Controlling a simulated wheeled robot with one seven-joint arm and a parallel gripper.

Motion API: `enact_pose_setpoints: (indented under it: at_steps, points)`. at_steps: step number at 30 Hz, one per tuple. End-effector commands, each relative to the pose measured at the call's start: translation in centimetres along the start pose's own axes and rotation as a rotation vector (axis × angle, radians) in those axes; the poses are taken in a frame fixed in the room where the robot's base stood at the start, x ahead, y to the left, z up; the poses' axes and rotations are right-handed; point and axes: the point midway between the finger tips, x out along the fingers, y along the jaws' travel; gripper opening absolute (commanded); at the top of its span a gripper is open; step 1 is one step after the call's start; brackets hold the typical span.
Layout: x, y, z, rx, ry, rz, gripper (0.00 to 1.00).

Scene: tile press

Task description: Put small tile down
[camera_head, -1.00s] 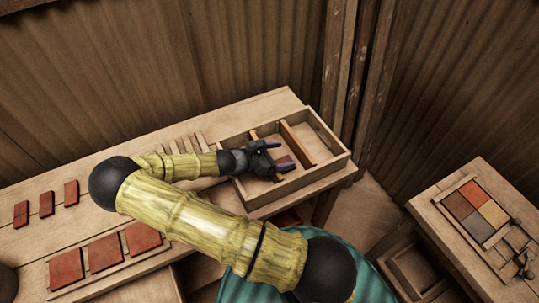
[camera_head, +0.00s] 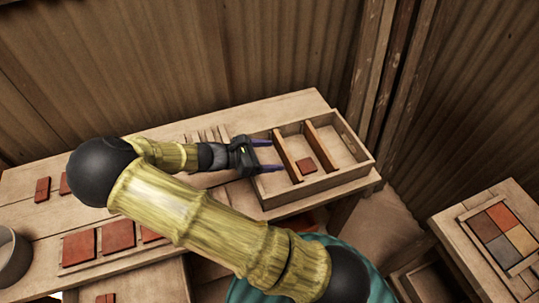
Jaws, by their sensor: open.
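A small reddish-brown tile (camera_head: 306,166) lies flat in the middle compartment of the divided wooden box (camera_head: 352,182). My gripper (camera_head: 268,156) is open and empty, with its two dark purple-tinted fingers spread apart. It reaches over the box's left compartment and points right. The fingertips are left of the left divider (camera_head: 287,156), apart from the tile.
A second divider (camera_head: 322,146) stands right of the tile. Larger red tiles (camera_head: 79,247) lie at the bench front, with small ones (camera_head: 42,189) behind. A grey pot (camera_head: 10,258) stands far left. A four-colour tile panel (camera_head: 498,240) lies on the right table.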

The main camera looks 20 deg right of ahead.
Motion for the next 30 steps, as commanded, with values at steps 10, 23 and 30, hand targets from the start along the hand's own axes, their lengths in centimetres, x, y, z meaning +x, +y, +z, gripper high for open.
enact_pose_setpoints:
  at_steps: [10,23,30]
  points:
    - [0.1,0.0,0.0,0.0,0.0,-0.001,0.74]
    - [1.5,-3.0,-0.7,0.184,0.231,-0.15,0.74]
    - [1.0,-5.7,-1.1,0.433,0.475,-0.318,0.74]
